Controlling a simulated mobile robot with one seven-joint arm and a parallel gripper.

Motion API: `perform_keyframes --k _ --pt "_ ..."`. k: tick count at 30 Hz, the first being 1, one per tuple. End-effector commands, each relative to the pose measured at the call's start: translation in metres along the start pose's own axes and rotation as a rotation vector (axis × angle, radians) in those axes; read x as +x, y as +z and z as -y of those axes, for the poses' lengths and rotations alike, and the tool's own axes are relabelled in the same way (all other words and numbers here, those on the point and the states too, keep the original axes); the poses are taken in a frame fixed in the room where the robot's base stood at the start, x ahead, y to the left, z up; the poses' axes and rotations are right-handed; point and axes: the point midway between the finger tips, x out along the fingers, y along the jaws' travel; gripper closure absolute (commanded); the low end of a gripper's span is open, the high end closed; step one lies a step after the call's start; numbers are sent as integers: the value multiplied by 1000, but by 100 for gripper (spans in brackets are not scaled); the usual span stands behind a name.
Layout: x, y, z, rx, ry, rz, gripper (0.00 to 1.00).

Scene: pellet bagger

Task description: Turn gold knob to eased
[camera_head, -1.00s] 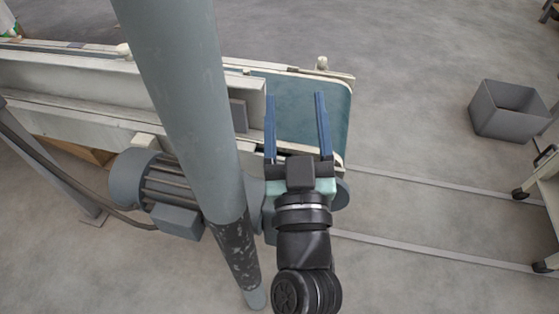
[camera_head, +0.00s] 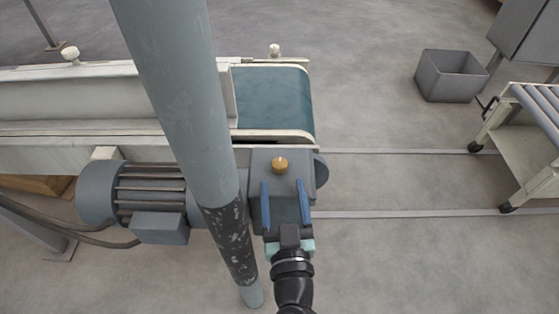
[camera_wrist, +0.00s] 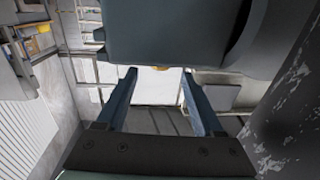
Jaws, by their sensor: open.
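The gold knob (camera_head: 280,164) sits on top of the grey gearbox housing (camera_head: 260,160) beside the motor, at the end of the conveyor. My gripper (camera_head: 285,185) is open and empty, with its two blue fingers apart. In the head view the fingertips show just below the knob in the picture, not around it. The knob's setting cannot be read.
A thick grey post (camera_head: 180,90) stands close left of my gripper. The motor (camera_head: 150,190) lies left of the gearbox. The green conveyor belt (camera_head: 272,98) is behind. A grey bin (camera_head: 450,78) and a roller cart (camera_head: 525,150) stand at right, with clear floor between.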

Motion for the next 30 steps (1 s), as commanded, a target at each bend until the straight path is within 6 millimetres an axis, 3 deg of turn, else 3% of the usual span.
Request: perform_keyframes --k 6,12,25,30 --pt "38 -2 0 0 1 -2 31" --pt "59 0 0 0 0 -1 31" --pt "67 0 0 -1 0 0 31" --pt "67 0 0 -1 0 0 60"
